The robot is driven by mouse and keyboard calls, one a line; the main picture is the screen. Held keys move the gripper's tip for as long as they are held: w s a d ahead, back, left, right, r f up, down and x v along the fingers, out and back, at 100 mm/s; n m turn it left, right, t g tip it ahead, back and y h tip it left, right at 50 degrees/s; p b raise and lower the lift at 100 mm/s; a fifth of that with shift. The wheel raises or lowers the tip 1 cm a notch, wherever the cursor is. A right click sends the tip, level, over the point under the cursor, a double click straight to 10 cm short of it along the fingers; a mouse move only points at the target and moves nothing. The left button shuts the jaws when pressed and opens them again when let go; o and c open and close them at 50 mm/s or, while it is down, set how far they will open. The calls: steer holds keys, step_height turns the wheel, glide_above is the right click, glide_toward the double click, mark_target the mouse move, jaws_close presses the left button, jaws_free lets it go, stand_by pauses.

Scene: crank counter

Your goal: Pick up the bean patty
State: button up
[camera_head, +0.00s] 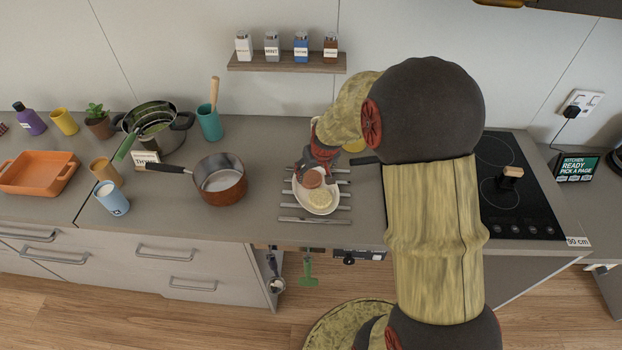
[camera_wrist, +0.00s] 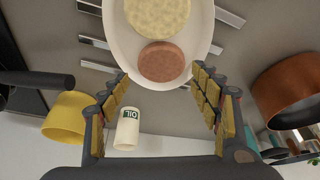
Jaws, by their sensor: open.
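The bean patty is a round reddish-brown disc (camera_wrist: 161,62) lying on a white oval plate (camera_wrist: 122,48) in the wrist view. It also shows on the plate in the head view (camera_head: 312,179). A pale round flat piece (camera_wrist: 157,16) lies beside it on the same plate. My gripper (camera_wrist: 164,82) is open and empty, its padded fingers spread either side of the plate's near end in the wrist view. In the head view my gripper (camera_head: 314,166) is over the plate's far end, partly hiding it. The patty is not between closed fingers.
The plate stands on metal bars (camera_head: 316,220) on the counter. A copper pot (camera_head: 220,193) stands left of it, and a black hob (camera_head: 520,215) is to the right. A white bottle marked OIL (camera_wrist: 127,130) and a yellow vessel (camera_wrist: 66,118) are close to my fingers.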

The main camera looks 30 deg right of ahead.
mark_target(311, 178)
steer(key=b+x, duration=0.1)
steer(key=x, duration=0.3)
steer(key=shift+s+a+f, duration=0.1)
steer(key=shift+a+f, duration=0.05)
steer(key=shift+f, duration=0.05)
steer(key=shift+w+f, duration=0.2)
steer(key=shift+f, duration=0.05)
steer(key=c, duration=0.8)
steer(key=shift+c, duration=0.2)
